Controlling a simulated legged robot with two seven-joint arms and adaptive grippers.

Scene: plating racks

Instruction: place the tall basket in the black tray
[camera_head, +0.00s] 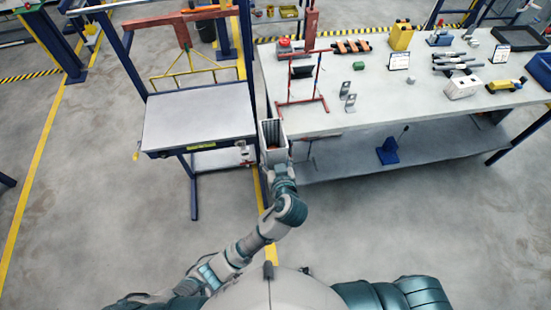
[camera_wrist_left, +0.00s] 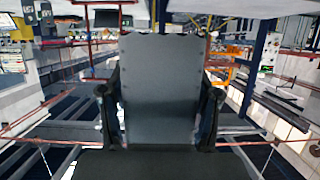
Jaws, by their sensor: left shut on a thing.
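The tall basket (camera_head: 274,133) is a narrow, upright, pale grey box with a dark ribbed inside. It is held in the air between the blue-framed cart and the long table's left end. My left gripper (camera_head: 277,167) is below it in the head view. In the left wrist view, its two dark fingers flank the basket's flat grey panel (camera_wrist_left: 162,85), shut on it. The black tray (camera_head: 518,38) lies at the far right back of the long table, well away from the basket. My right gripper is not in view.
The long table (camera_head: 340,110) has a red frame stand (camera_head: 302,85) at its near left corner, close to the basket. Yellow canister (camera_head: 401,36), tools and a blue bin (camera_head: 540,70) stand farther right. The cart (camera_head: 198,120) is left of the basket. The front floor is clear.

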